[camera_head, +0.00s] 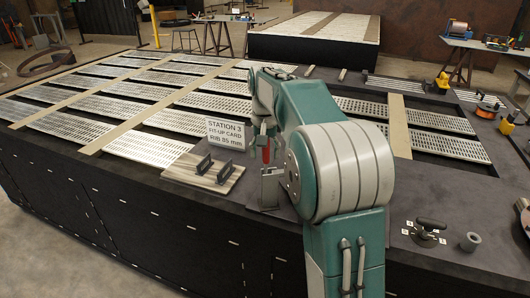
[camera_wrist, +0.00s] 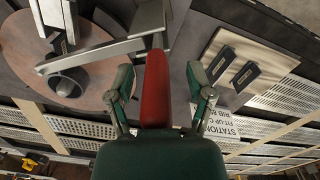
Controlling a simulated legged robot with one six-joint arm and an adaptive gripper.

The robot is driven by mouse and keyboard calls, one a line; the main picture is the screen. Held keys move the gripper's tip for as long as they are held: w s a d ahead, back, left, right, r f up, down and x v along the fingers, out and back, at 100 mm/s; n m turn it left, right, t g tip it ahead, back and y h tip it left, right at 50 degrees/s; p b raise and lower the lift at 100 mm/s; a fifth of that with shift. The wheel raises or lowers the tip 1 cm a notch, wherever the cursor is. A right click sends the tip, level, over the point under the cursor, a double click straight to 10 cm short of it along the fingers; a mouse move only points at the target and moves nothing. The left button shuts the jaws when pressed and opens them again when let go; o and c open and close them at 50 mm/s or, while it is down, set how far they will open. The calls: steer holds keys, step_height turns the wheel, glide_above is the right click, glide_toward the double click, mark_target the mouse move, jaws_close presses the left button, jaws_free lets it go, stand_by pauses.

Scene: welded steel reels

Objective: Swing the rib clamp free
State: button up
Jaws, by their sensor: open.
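The rib clamp shows in the wrist view as a grey metal bar (camera_wrist: 105,52) with a red handle (camera_wrist: 157,88). In the head view its red handle (camera_head: 265,152) and grey metal body (camera_head: 270,186) stand upright on the dark table, partly hidden by my arm. My gripper (camera_wrist: 161,76) is open, with one finger on each side of the red handle and visible gaps between. Its fingers are hard to make out in the head view. The grey bar reaches over a brown disc (camera_wrist: 88,90), which my arm hides in the head view.
A board (camera_head: 190,181) with two black upright pieces and a "Station 3" card (camera_head: 226,133) stand left of the clamp. A black knob (camera_head: 430,224) and grey cylinder (camera_head: 470,241) sit front right. Slotted panels (camera_head: 150,146) fill the table's left side.

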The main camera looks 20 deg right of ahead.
steer(key=shift+f, duration=0.1)
jaws_close()
steer(key=shift+a, duration=0.1)
steer(key=a+h, duration=0.1)
steer(key=h, duration=0.1)
steer(key=a+f+g+h, duration=0.1)
steer(key=h, duration=0.1)
steer(key=w+a+h, duration=0.1)
steer(key=a+h, duration=0.1)
steer(key=shift+f+g, duration=0.2)
steer(key=shift+g, duration=0.1)
steer(key=shift+w+a+f+g+h, duration=0.15)
steer(key=shift+a+f+h, duration=0.2)
steer(key=shift+h, duration=0.4)
steer(key=shift+a+f+g+h, duration=0.2)
steer(key=shift+a+f+h, duration=0.15)
steer(key=shift+h, duration=0.45)
steer(key=shift+w+a+f+g+h, duration=0.15)
steer(key=shift+a+f+h, duration=0.2)
steer(key=shift+h, duration=0.4)
steer(key=shift+f, duration=0.1)
